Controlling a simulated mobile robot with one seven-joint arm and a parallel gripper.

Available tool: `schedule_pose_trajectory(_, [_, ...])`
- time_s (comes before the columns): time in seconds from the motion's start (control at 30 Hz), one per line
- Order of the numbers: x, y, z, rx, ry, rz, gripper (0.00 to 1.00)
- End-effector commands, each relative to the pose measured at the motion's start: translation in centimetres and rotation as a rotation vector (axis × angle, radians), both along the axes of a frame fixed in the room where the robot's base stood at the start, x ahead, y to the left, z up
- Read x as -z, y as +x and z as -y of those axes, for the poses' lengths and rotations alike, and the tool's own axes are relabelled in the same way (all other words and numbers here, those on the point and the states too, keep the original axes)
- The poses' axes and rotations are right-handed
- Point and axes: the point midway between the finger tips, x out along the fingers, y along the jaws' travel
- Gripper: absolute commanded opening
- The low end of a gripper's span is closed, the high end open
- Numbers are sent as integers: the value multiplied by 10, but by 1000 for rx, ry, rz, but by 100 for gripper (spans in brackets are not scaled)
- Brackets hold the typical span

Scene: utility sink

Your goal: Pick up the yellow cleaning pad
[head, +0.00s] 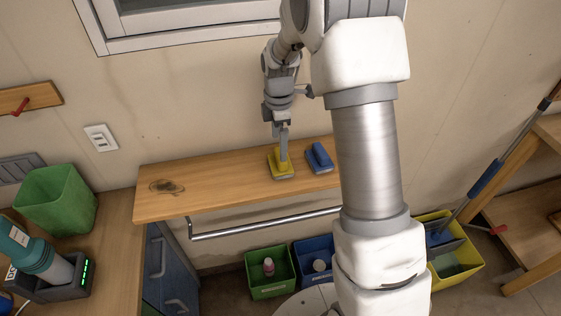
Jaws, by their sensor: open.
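The yellow cleaning pad (282,170) lies on the wooden shelf (215,182), with a pale base and a raised yellow upper part. My gripper (283,156) points straight down onto it from above, its fingers at the pad's raised part. The fingers are open, and I cannot tell from this view whether they touch the pad. The far side of the pad is hidden by the fingers. The pad rests on the shelf.
A blue pad (319,158) lies close to the right of the yellow one. The shelf's left part is clear. A metal rail (265,225) runs below its front edge. Green (270,285) and blue (308,252) bins stand beneath. A green bin (57,198) sits on the left counter.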

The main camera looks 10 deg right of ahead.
Motion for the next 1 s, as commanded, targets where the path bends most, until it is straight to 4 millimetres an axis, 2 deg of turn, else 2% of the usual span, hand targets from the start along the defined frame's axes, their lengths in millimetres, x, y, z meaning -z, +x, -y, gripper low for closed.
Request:
schedule_pose_trajectory(0.23, [17, 0, 1, 0, -1, -2, 100])
schedule_pose_trajectory(0.53, [56, 0, 4, 1, 0, -1, 100])
schedule_pose_trajectory(0.83, [61, 1, 4, 0, 0, 1, 100])
schedule_pose_trajectory(0.87, [61, 1, 4, 0, 0, 1, 96])
schedule_pose_trajectory(1.0, [61, 1, 4, 0, 0, 1, 71])
